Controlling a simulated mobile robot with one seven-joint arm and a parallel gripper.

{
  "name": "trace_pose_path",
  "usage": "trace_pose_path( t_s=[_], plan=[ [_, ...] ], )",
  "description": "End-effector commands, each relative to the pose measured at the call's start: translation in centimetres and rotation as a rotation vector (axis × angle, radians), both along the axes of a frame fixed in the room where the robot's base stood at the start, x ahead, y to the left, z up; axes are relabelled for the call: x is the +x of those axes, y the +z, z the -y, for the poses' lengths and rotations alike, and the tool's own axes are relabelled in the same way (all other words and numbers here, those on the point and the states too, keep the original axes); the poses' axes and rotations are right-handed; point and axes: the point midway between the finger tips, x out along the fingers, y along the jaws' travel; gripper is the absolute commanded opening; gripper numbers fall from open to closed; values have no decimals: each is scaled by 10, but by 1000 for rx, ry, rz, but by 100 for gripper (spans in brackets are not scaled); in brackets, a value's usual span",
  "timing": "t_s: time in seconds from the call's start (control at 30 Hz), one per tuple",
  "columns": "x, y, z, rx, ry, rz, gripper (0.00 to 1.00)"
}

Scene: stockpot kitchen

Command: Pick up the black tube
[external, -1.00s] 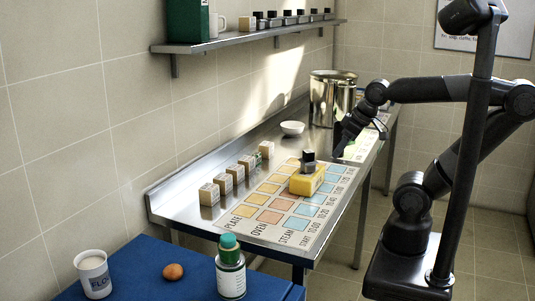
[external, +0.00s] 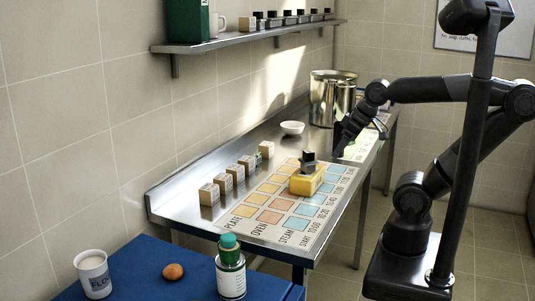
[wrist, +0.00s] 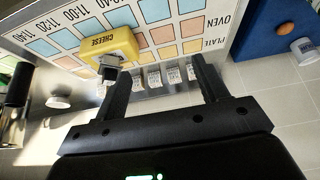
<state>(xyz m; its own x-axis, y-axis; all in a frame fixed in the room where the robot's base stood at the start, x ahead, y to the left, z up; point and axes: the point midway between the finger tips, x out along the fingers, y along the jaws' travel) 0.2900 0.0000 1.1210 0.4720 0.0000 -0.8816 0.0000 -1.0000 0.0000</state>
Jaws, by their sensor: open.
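A black cylinder (wrist: 18,84) shows at the left edge of the wrist view, near the metal pot; it looks like the black tube, though I cannot tell for sure. I cannot make it out in the external view. A small black and grey piece (external: 308,161) sits tilted on the yellow cheese block (external: 307,182); the piece also shows in the wrist view (wrist: 109,61). My gripper (wrist: 163,68) is open and empty above the counter. In the external view it hangs just beyond the cheese, apart from it.
A printed board (external: 258,226) lies under the cheese. Several labelled blocks (external: 225,183) line the wall side. A white bowl (external: 292,128) and a large metal pot (external: 325,98) stand farther back. A blue table (external: 140,270) is in front.

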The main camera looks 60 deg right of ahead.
Motion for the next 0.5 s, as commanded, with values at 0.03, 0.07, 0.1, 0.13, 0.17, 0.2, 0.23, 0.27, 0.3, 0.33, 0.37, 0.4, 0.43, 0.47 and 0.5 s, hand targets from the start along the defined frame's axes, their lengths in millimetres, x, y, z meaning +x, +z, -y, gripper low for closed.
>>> trace_pose_path(
  t_s=[0.03, 0.07, 0.1, 0.13, 0.17, 0.2, 0.23, 0.27, 0.3, 0.33, 0.37, 0.4, 0.43, 0.47, 0.5],
  plan=[
    [0, 0, 0, 0, 0, 0, 67],
    [0, 0, 0, 0, 0, 0, 67],
    [0, 0, 0, 0, 0, 0, 67],
    [0, 0, 0, 0, 0, 0, 68],
    [0, 0, 0, 0, 0, 0, 71],
    [0, 0, 0, 0, 0, 0, 74],
    [0, 0, 0, 0, 0, 0, 74],
    [0, 0, 0, 0, 0, 0, 74],
    [0, 0, 0, 0, 0, 0, 74],
    [0, 0, 0, 0, 0, 0, 74],
    [0, 0, 0, 0, 0, 0, 74],
    [0, 0, 0, 0, 0, 0, 74],
    [1, 0, 0, 0, 0, -1, 74],
    [2, 1, 1, 0, -1, -2, 74],
    [4, 3, 3, 1, -3, -5, 74]
  ],
)
